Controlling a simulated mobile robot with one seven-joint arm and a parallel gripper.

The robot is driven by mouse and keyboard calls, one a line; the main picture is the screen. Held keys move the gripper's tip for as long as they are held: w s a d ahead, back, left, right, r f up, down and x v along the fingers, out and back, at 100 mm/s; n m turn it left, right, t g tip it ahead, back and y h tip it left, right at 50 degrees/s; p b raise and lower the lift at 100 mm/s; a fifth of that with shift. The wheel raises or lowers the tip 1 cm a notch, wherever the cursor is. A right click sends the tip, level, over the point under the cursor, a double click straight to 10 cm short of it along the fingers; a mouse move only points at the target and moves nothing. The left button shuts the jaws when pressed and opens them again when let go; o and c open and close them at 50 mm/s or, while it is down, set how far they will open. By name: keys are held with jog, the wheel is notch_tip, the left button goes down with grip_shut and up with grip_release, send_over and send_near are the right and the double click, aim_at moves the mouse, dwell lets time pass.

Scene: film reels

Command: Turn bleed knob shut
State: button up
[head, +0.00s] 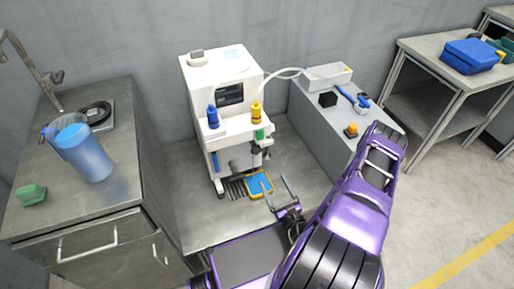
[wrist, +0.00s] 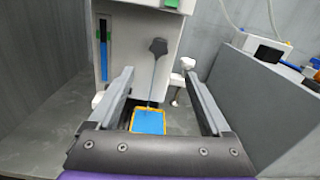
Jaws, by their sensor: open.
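The white machine (head: 225,95) stands against the back wall. A dark lobed knob (wrist: 158,46) is on its front, with a thin stem slanting down below it; I take it for the bleed knob. In the head view the dark knob (head: 255,149) shows small below the green part. A second, white knob (wrist: 187,65) sticks out to its right. My gripper (wrist: 160,76) is open and empty, fingers pointing at the machine's front. The dark knob appears between and beyond the fingertips, apart from them. In the head view my gripper (head: 278,192) is low, in front of the machine.
A yellow-rimmed blue tray (head: 258,184) lies at the machine's foot and also shows between my fingers (wrist: 148,121). A grey block (head: 320,135) bearing small items stands close on the right. A metal cabinet (head: 105,205) with a blue jug (head: 85,152) is left.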

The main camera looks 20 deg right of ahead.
aim_at(257, 151)
jog(key=w+b, duration=0.1)
jog(key=w, duration=1.6)
jog(key=shift+b, duration=0.4)
grip_shut()
